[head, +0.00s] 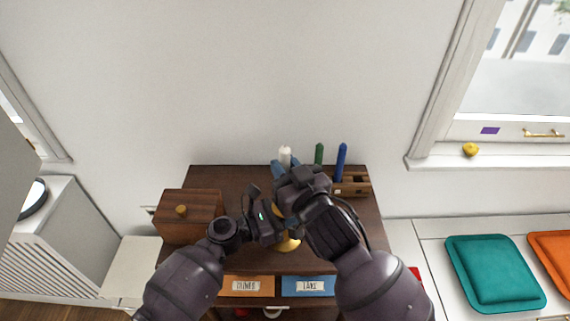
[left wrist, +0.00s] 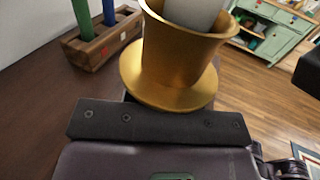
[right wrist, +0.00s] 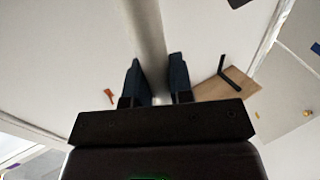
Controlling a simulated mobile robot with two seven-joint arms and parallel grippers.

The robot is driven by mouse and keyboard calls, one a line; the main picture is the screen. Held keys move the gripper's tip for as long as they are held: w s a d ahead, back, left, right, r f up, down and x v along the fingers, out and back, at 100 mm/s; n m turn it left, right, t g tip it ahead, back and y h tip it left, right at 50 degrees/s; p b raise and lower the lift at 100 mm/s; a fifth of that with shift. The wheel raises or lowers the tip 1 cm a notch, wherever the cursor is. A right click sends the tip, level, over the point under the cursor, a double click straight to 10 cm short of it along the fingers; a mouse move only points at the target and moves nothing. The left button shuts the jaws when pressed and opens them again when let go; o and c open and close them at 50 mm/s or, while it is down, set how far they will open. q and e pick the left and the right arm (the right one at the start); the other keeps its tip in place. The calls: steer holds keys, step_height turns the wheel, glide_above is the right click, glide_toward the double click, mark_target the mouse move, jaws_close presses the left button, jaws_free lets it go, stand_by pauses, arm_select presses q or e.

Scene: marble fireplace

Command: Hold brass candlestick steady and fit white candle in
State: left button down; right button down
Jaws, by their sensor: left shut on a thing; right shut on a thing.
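The brass candlestick (left wrist: 178,62) fills the upper middle of the left wrist view, with a flared cup above a wide round pan. In the head view its gold base (head: 288,244) shows between my arms. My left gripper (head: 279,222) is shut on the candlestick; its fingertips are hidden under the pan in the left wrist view. My right gripper (head: 284,167) is shut on the white candle (head: 285,154), which also shows between the blue fingers in the right wrist view (right wrist: 150,45). The candle's lower end (left wrist: 194,10) shows at the cup's mouth; I cannot tell how deep it sits.
A wooden rack (head: 352,187) holding a green candle (head: 319,154) and a blue candle (head: 341,160) stands at the back right of the dark wooden top (head: 215,178). A wooden box (head: 187,217) stands at the left. The wall is close behind.

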mark_target(285, 147)
stand_by(0.3)
steer(key=shift+c, duration=2.2)
jaws_free()
steer(key=shift+r, duration=3.05)
arm_select(q)
steer(key=c, duration=0.9)
jaws_free()
steer(key=shift+o, duration=0.2)
